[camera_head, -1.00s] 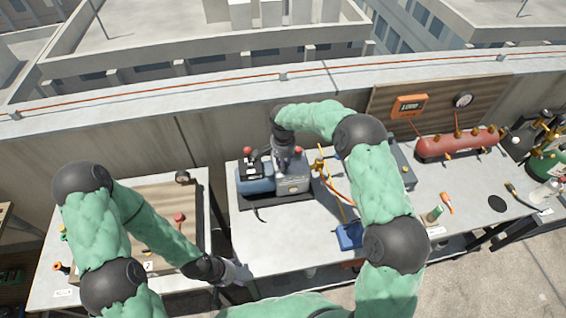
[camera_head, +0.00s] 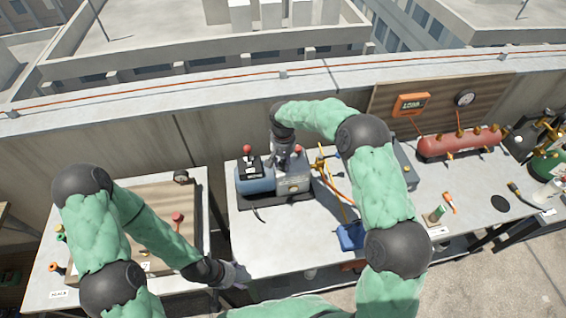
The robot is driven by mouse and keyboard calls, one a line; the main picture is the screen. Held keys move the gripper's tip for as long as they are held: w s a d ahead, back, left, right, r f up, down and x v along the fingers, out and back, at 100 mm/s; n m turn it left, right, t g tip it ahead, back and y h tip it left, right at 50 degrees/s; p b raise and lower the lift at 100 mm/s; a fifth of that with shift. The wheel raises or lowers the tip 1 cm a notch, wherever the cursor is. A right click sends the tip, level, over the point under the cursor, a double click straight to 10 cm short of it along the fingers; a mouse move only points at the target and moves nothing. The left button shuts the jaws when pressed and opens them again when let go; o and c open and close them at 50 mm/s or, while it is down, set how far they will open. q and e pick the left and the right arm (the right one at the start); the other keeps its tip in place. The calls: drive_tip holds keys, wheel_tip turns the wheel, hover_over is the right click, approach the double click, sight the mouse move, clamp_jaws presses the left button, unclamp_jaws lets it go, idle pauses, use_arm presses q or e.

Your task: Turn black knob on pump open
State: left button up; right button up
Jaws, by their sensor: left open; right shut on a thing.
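The pump (camera_head: 256,181), with a blue left part and a grey right part, stands on a dark tray on the middle table. A red-topped piece (camera_head: 247,149) rises from its black top at the left, and another red cap (camera_head: 298,150) shows at the right. My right gripper (camera_head: 279,167) reaches down onto the pump's top between them and is shut on the black knob, which its fingers hide. How far the knob is turned cannot be seen. My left gripper (camera_head: 238,278) is open and empty by the front left corner of the middle table, away from the pump.
A blue item (camera_head: 350,236) sits at the table's front edge. The tabletop (camera_head: 275,245) before the pump is clear.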

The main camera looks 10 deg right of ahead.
sight(283, 163)
drive_tip(key=n, duration=0.5)
drive_tip(key=shift+n, duration=0.3)
drive_tip(key=n, duration=0.4)
drive_tip(key=shift+n, duration=0.3)
drive_tip(key=o, duration=1.2)
drive_tip(key=shift+c, duration=0.2)
wheel_tip(283, 163, up, 12)
